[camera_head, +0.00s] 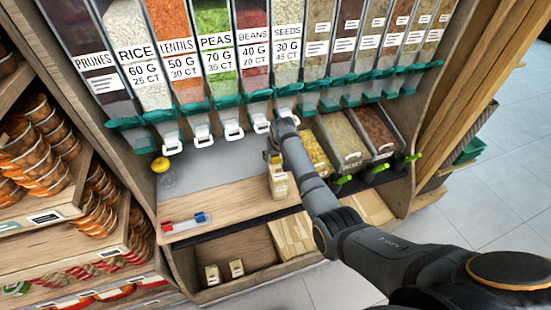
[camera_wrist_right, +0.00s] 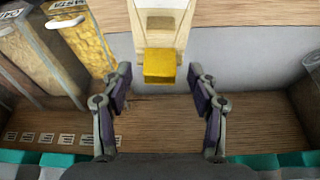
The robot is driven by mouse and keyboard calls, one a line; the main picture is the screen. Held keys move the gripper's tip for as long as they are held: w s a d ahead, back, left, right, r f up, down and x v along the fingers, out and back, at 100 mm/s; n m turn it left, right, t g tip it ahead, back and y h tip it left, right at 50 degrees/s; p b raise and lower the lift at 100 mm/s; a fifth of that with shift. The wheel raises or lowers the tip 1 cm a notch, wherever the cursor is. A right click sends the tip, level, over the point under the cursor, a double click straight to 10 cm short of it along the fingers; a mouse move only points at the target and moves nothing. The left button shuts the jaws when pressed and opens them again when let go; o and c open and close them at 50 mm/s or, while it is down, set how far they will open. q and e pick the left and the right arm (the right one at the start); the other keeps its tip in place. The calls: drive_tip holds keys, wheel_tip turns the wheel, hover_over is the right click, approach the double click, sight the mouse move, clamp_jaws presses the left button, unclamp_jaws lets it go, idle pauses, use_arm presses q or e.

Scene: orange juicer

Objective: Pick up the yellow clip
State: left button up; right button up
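The yellow clip (camera_wrist_right: 159,66) sits on the top end of a pale bag (camera_wrist_right: 160,18) in the right wrist view. In the head view, the bag (camera_head: 279,187) stands on the wooden counter, with the clip at its top partly hidden by my gripper. My right gripper (camera_wrist_right: 160,72) is open, with one finger to each side of the clip and visible gaps between. In the head view, my right gripper (camera_head: 275,150) is over the bag's top. My left gripper is in neither view.
Dispensers with teal levers and white spouts (camera_head: 233,132) hang behind the bag. Open bins with green-handled scoops (camera_head: 345,142) stand close on its right. A yellow round object (camera_head: 160,164) lies at the counter's left. A red and blue item (camera_head: 186,222) lies at the front left.

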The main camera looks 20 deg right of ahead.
drive_tip(key=c, duration=0.7)
drive_tip(key=shift+c, duration=0.3)
